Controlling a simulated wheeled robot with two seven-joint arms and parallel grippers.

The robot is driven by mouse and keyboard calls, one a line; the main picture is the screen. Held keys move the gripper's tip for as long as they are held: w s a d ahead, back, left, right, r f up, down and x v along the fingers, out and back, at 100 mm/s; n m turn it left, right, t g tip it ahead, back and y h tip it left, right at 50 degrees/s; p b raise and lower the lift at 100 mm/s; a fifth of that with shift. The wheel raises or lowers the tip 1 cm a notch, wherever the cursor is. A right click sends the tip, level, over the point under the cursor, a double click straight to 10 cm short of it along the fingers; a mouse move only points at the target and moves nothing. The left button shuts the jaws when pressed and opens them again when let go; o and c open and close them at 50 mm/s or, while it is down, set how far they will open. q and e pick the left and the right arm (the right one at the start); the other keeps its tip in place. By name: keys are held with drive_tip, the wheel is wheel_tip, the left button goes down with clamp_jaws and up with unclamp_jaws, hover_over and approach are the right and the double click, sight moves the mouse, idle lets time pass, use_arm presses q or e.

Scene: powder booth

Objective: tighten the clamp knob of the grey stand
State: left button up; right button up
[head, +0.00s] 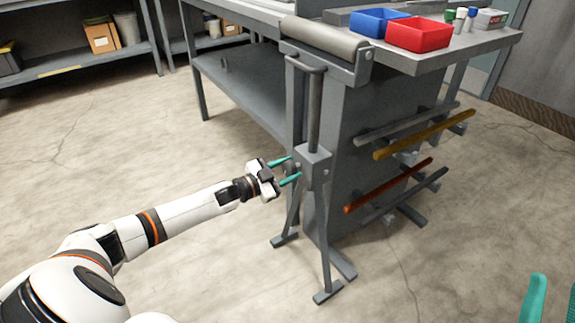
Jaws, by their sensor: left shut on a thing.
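The grey stand (313,105) stands on the floor against the end of the workbench, upright on splayed legs, with a wide roller (325,38) at its top. A clamp block (313,165) sits partway down its post. The dark clamp knob (291,167) sticks out of the block's left side. My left gripper (290,171) comes in from the left and its teal fingers are shut on the knob, one above and one below. My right gripper (554,301) is at the bottom right corner, cut off by the picture edge. Its teal fingers are apart, with nothing seen between them.
The grey workbench (492,48) holds a blue bin (378,21), a red bin (418,36) and small bottles. Grey, yellow and orange bars (388,185) lie on a rack right of the stand. Shelves (72,62) stand at the back left. The concrete floor in front is clear.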

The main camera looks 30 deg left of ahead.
use_arm(q)
drive_tip(key=m+p, duration=0.1)
drive_tip(key=m, duration=0.1)
drive_tip(key=shift+m, duration=3.2)
drive_tip(key=shift+f+m, duration=0.1)
drive_tip(key=shift+m, duration=2.4)
use_arm(e)
drive_tip(key=shift+w+a+f+g+h, duration=0.1)
drive_tip(key=shift+w+f+g+h, duration=0.05)
drive_tip(key=shift+w+f+g, duration=0.5)
drive_tip(key=shift+w+a+f+g+h, duration=0.15)
drive_tip(key=shift+w+f+g, duration=0.25)
drive_tip(key=shift+f+g, duration=0.4)
drive_tip(key=shift+d, duration=0.1)
